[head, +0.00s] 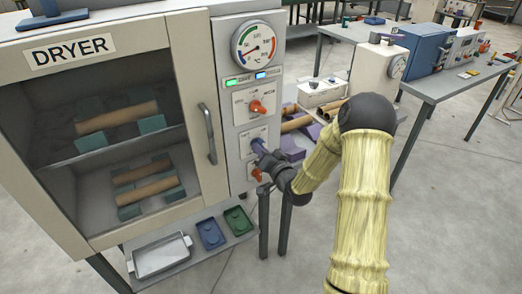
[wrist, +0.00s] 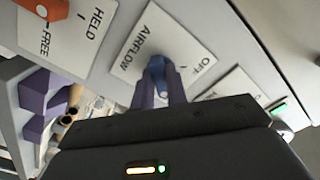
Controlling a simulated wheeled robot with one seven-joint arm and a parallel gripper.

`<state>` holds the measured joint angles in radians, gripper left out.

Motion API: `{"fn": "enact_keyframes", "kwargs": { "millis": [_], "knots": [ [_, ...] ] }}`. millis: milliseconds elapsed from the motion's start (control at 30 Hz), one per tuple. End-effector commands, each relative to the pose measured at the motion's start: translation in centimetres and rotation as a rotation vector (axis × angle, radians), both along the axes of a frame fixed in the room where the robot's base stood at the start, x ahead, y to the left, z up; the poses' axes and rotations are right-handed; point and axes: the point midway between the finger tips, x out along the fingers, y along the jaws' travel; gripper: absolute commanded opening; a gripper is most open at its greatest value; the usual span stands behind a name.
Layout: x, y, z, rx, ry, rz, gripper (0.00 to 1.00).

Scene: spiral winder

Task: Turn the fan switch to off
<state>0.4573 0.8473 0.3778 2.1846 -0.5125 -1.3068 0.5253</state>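The fan switch is a blue knob (wrist: 158,68) on a white plate (wrist: 140,42) marked AIRFLOW and OFF, on the front panel of the dryer (head: 228,180). In the wrist view the two purple fingers of my gripper (wrist: 161,88) stand on either side of the knob, close against it, with the knob between them. Which mark the knob points to is hard to tell. In the head view my gripper (head: 259,149) reaches the middle plate of the panel, and its fingers hide the knob.
An orange knob (head: 257,107) sits above and another orange knob (head: 257,174) just below my gripper; the lower one's plate reads HELD and FREE in the wrist view. The dryer door handle (head: 208,133) is to the left. Trays (head: 210,233) lie on the shelf below.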

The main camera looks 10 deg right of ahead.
Motion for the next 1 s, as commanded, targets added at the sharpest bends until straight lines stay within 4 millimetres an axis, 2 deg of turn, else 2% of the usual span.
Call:
{"fn": "enact_keyframes", "kwargs": {
  "millis": [467,1000],
  "knots": [
    [-0.01,-0.11,-0.31,-0.085,-0.028,-0.001,0.0],
    [0.03,-0.2,-0.69,-0.496,-0.164,-0.002,0.0]
  ]
}}
